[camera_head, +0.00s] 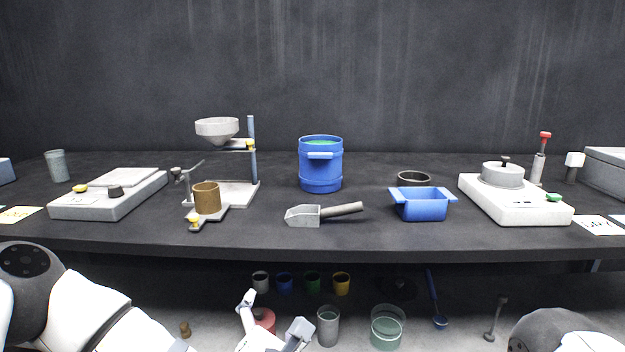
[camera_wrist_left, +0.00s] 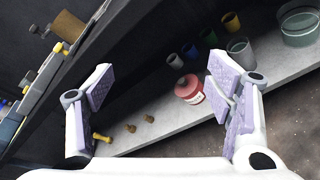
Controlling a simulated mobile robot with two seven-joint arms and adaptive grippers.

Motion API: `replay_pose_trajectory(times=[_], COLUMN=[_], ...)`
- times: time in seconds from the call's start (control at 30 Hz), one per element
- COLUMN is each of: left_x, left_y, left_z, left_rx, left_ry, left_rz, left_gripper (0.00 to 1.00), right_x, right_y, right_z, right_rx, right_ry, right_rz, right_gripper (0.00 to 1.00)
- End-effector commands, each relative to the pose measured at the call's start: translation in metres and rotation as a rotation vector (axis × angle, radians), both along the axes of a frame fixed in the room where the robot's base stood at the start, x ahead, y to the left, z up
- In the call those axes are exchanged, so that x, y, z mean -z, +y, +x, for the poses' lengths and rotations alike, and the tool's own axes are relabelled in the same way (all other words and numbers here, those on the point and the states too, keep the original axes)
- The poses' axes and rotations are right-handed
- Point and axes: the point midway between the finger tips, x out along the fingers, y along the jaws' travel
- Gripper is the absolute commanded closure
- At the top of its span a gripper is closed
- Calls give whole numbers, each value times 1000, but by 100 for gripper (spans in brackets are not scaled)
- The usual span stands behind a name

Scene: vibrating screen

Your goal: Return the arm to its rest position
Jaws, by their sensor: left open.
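My left gripper (camera_head: 275,325) is low in the head view, in front of the lower shelf and below the table edge. Its two fingers are spread wide with nothing between them. In the left wrist view the open fingers (camera_wrist_left: 165,105) show with lilac pads, and a red jar (camera_wrist_left: 188,89) stands on the shelf beyond them. My left arm comes in from the lower left of the head view. Part of my right arm shows at the lower right, but its gripper is out of view.
The dark table (camera_head: 330,242) carries a blue bucket (camera_head: 320,170), a scoop (camera_head: 303,216), a blue tray (camera_head: 424,206), a funnel stand (camera_head: 253,165) and two white machines. The lower shelf (camera_wrist_left: 180,125) holds several cups, jars and small pieces. The table's front edge lies above my left gripper.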

Motion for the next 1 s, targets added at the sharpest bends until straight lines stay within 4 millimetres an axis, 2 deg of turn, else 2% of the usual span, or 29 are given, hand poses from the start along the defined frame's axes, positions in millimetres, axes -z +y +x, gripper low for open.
replay_pose_trajectory(times=[0.1,0.17,0.2,0.27,0.3,0.37,0.4,0.5,0.6,0.73,1.0], left_x=[76,115,139,169,186,203,210,213,205,198,198], left_y=[-17,-16,-10,4,17,41,59,102,134,153,155], left_z=[-64,-107,-138,-188,-223,-274,-307,-378,-425,-453,-456], left_rx=[343,542,681,897,1046,1273,1424,1761,2008,2161,2177], left_ry=[219,326,393,483,538,609,649,718,748,759,758], left_rz=[395,595,720,893,996,1129,1198,1306,1339,1338,1336], left_gripper=[27,27,27,27,27,27,27,27,27,27,27], right_x=[-8,-12,-14,-17,-20,-23,-25,-29,-31,-32,-31], right_y=[0,0,0,0,0,0,0,0,0,0,0], right_z=[10,13,15,18,20,23,25,29,31,32,32], right_rx=[0,0,1,1,1,1,1,2,2,2,2], right_ry=[-33,-43,-50,-60,-67,-78,-85,-100,-109,-112,-110], right_rz=[1,2,1,1,1,1,1,1,1,1,1], right_gripper=[60,60,60,60,60,60,60,60,60,60,60])
